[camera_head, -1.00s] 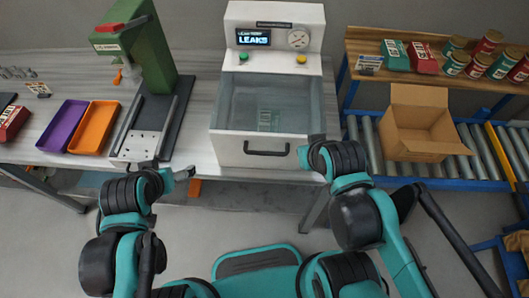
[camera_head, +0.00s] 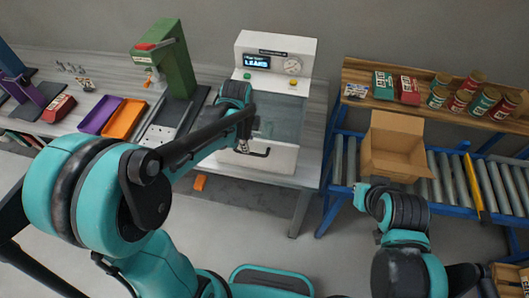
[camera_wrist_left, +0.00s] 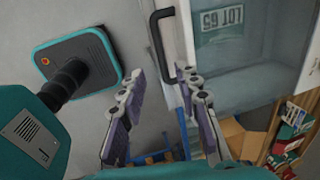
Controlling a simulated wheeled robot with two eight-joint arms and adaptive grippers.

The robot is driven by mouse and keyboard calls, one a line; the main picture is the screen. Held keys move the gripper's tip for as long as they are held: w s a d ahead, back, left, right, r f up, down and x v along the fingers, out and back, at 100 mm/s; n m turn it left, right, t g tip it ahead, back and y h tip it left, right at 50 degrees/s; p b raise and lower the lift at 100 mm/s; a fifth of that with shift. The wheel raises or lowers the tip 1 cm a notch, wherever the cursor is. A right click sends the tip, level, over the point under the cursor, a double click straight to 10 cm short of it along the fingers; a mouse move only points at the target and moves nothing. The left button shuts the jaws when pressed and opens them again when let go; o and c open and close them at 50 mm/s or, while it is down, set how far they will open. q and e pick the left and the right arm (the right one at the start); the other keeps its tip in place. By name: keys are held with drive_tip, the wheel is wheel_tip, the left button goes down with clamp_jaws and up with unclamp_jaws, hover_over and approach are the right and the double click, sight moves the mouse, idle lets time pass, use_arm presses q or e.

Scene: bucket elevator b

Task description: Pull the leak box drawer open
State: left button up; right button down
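The leak box (camera_head: 275,47) is a white machine with a lit screen, a gauge, and green and yellow buttons. Its drawer (camera_head: 284,160) has a pale front below a clear-topped chamber and a black bar handle (camera_head: 261,154). My left gripper (camera_head: 243,146) is at the handle's left part, and my left arm hides part of the drawer. In the left wrist view the gripper (camera_wrist_left: 160,74) is open, with the handle (camera_wrist_left: 155,38) just beyond and between its fingertips; contact is unclear.
Left of the box stand a green press (camera_head: 172,62), an orange tray (camera_head: 123,119) and a purple tray (camera_head: 99,114). To the right are an open carton (camera_head: 394,150) on a roller conveyor (camera_head: 447,178) and a shelf of cans.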

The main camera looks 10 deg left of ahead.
use_arm(q)
drive_tip(key=f, duration=0.2)
drive_tip(key=w+f+b, duration=0.1)
drive_tip(key=f, duration=0.4)
drive_tip(key=shift+w+a+f+b, duration=0.1)
drive_tip(key=shift+w+f+b, duration=0.25)
drive_tip(key=shift+f+b, duration=0.05)
clamp_jaws()
